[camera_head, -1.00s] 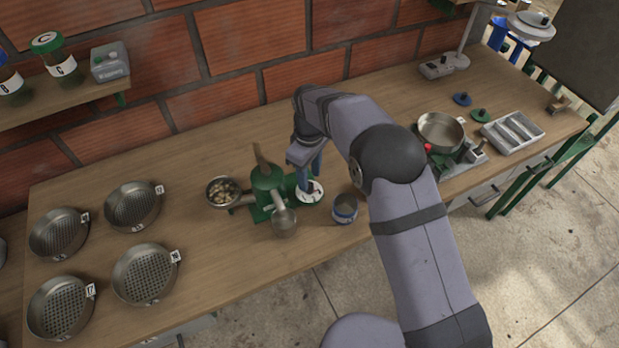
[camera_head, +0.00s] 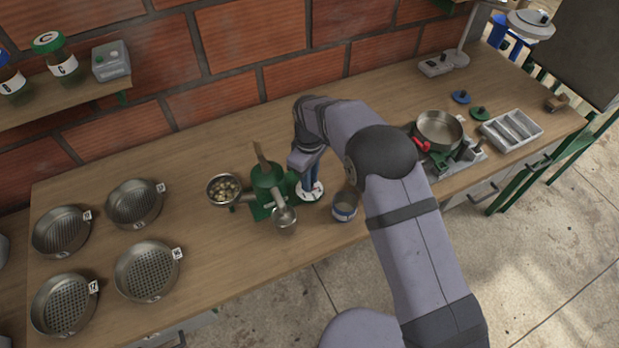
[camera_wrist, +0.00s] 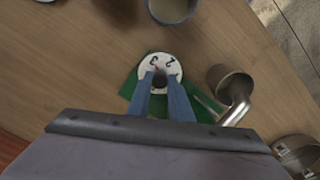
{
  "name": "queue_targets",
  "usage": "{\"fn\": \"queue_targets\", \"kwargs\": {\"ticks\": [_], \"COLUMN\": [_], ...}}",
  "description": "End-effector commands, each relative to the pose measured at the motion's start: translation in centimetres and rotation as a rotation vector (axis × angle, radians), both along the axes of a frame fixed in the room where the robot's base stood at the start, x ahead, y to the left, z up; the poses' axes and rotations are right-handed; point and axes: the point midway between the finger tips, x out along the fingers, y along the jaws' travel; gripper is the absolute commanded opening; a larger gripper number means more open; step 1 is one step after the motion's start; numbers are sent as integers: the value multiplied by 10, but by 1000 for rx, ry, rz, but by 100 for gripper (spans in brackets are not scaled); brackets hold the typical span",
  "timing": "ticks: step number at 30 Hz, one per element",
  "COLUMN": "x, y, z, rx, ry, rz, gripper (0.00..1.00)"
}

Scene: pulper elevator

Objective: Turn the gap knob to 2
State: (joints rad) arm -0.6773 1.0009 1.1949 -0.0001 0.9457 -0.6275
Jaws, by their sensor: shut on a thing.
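The pulper (camera_head: 266,180) is a green machine with a metal spout on the middle of the bench. Its white round dial (camera_head: 316,194) is on its right side and shows in the wrist view (camera_wrist: 146,64) with dark figures, not all readable, and a small red mark. The dark gap knob (camera_wrist: 160,80) is at the dial's centre. My gripper (camera_wrist: 160,84) has its blue fingers shut on the knob from both sides; it also shows in the head view (camera_head: 312,184). The fingers hide part of the dial, so I cannot tell the exact setting.
A metal bowl of beans (camera_head: 224,190) is left of the pulper. A blue-and-white cup (camera_head: 345,208) stands close to the right of the dial. Several round sieves (camera_head: 147,271) lie at the left. A pan (camera_head: 439,129) and a grey tray (camera_head: 512,130) are at the right.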

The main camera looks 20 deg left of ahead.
Motion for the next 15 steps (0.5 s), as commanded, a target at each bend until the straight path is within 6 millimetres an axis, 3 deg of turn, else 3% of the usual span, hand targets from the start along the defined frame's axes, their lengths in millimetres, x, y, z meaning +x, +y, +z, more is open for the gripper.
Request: {"fn": "queue_targets", "kwargs": {"ticks": [8, 15], "x": [0, 0], "y": [0, 0], "z": [0, 0], "rx": [0, 1], "ry": [0, -1], "rz": [-74, -238], "gripper": [0, 0]}}
